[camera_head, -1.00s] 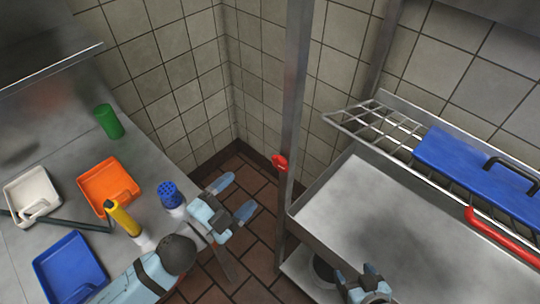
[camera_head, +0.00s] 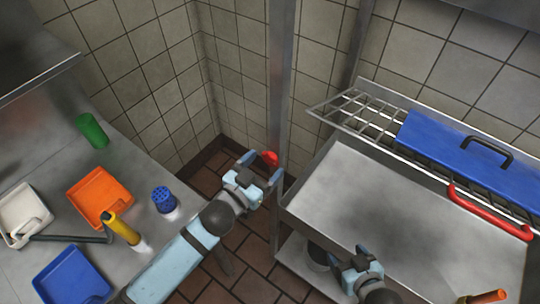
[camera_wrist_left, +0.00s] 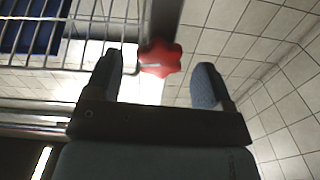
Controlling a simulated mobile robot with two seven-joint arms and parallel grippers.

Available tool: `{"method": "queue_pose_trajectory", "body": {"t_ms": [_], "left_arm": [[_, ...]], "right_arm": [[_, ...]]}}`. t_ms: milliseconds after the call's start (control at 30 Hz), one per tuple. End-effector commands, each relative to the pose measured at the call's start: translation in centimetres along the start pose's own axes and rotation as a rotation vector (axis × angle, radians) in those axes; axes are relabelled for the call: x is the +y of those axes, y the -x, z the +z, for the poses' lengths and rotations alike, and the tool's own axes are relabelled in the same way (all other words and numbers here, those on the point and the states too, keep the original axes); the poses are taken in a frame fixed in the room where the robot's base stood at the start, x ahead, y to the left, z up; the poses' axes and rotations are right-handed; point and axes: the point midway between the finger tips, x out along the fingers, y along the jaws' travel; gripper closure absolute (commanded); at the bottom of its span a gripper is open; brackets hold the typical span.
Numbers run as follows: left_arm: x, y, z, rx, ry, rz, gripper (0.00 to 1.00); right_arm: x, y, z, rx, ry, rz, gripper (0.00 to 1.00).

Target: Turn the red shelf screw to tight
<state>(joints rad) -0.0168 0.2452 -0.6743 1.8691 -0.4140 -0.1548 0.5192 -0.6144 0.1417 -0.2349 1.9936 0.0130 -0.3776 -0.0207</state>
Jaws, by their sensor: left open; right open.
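The red shelf screw (camera_head: 270,158) is a knob on the upright metal post (camera_head: 280,90). In the left wrist view it is a red star-shaped knob (camera_wrist_left: 160,59) lying between and just beyond my open fingertips. My left gripper (camera_head: 261,170) is open at the post, with its fingers on either side of the knob and partly hiding it; I cannot tell whether they touch it. It also shows in the left wrist view (camera_wrist_left: 157,85). My right gripper (camera_head: 362,262) is open and empty above the front of the metal shelf table.
The steel table (camera_head: 370,205) below is mostly clear. Orange (camera_head: 98,196), blue (camera_head: 72,277) and white (camera_head: 22,217) trays lie on the left counter.

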Motion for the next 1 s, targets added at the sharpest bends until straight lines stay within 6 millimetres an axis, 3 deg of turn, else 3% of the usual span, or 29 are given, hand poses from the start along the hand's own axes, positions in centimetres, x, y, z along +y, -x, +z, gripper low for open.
{"method": "queue_pose_trajectory", "body": {"t_ms": [200,567,767,1000], "left_arm": [[0.0,-2.4,-0.1,0.001,0.000,0.000,0.25],[0.0,-2.9,0.0,0.000,-0.001,0.000,0.25],[0.0,-2.8,0.0,0.000,-0.001,0.000,0.71],[0.0,-2.8,-0.2,0.000,-0.076,0.000,0.74]], "right_arm": [[-0.2,0.2,-0.4,0.001,-0.003,-0.003,0.25],[-0.1,0.2,-0.4,0.001,-0.003,-0.001,0.25],[0.0,0.2,-0.4,0.001,-0.003,0.001,0.25],[0.0,0.5,-0.8,0.001,-0.003,0.002,0.25]]}}
